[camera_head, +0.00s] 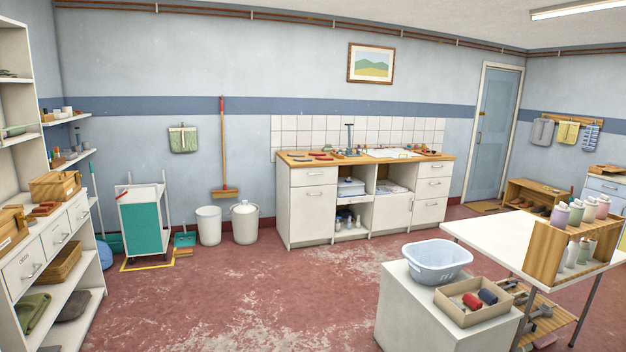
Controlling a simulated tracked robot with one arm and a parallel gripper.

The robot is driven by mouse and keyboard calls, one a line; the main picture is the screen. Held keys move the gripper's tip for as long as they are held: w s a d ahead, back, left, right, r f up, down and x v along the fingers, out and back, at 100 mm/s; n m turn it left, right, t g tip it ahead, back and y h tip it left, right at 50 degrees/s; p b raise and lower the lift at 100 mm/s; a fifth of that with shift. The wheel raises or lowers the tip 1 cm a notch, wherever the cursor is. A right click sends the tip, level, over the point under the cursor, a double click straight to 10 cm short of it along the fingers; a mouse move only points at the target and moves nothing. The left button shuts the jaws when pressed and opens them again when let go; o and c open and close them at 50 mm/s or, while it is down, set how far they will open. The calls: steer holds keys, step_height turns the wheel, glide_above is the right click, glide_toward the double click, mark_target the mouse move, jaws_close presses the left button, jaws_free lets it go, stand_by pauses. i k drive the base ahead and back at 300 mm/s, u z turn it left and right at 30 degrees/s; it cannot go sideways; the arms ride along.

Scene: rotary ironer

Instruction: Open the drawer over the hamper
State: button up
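At the far left, a white shelf unit has closed drawers (22,266) with bar handles, above a wicker basket (62,262) on a lower shelf. A white cart with a teal front (141,230) stands by the back wall. My gripper is not in view.
A white block (405,308) with a blue basin (437,261) and a cardboard box (466,313) stands front right, beside a white table (480,237). Two white bins (209,226) (245,222) stand left of the counter. The middle of the red floor is clear.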

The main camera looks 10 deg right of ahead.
mark_target(306, 176)
steer(key=z, duration=0.15)
steer(key=i, duration=1.9)
steer(key=z, duration=0.25)
steer(key=i, duration=5.1)
steer(key=u, duration=0.15)
